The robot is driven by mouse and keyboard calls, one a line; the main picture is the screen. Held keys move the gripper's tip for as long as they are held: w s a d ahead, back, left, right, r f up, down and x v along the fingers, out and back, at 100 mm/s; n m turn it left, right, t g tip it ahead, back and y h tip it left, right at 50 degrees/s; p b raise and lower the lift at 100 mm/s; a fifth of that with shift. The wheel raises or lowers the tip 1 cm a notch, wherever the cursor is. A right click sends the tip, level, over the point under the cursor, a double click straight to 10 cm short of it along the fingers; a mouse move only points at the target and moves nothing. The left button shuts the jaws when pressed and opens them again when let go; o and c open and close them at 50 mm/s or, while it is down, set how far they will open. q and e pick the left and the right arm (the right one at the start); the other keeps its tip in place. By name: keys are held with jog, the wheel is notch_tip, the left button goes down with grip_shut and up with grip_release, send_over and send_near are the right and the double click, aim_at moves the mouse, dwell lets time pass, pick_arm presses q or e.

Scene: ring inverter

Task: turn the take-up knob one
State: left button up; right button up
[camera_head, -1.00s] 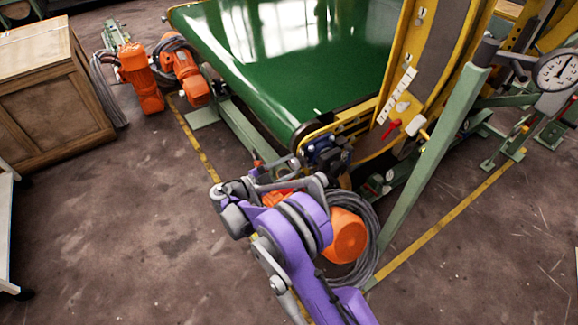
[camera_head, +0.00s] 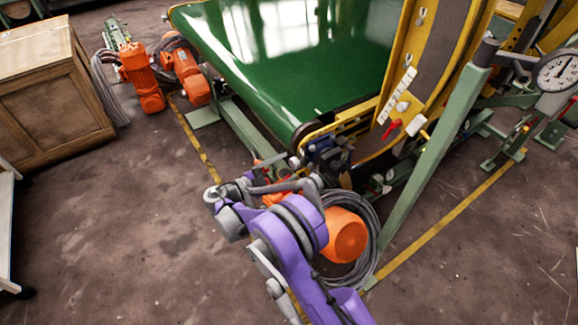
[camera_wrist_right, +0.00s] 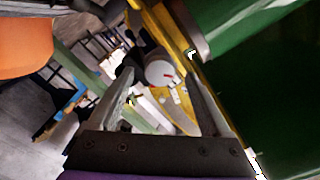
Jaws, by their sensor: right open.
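In the right wrist view a round pale grey knob-like part (camera_wrist_right: 160,72) with a small red mark shows beyond and between the fingers of my right gripper (camera_wrist_right: 160,80). The fingers are apart, and I cannot tell whether they touch it. In the head view my right gripper (camera_head: 303,172) is beside the near corner of the green belt (camera_head: 290,60), close to a dark blue fitting (camera_head: 322,152). The knob cannot be clearly made out there, with my gripper and the fittings crowded together. My left gripper is not in view.
An orange motor (camera_head: 345,235) and coiled grey cable (camera_head: 372,225) lie close below my right gripper. A green post (camera_head: 435,150) and a dial gauge (camera_head: 558,70) stand to the right. A wooden cabinet (camera_head: 55,95) stands at left.

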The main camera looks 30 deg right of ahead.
jog(key=a, duration=0.9)
jog(key=shift+s, duration=0.35)
jog(key=shift+d, duration=0.1)
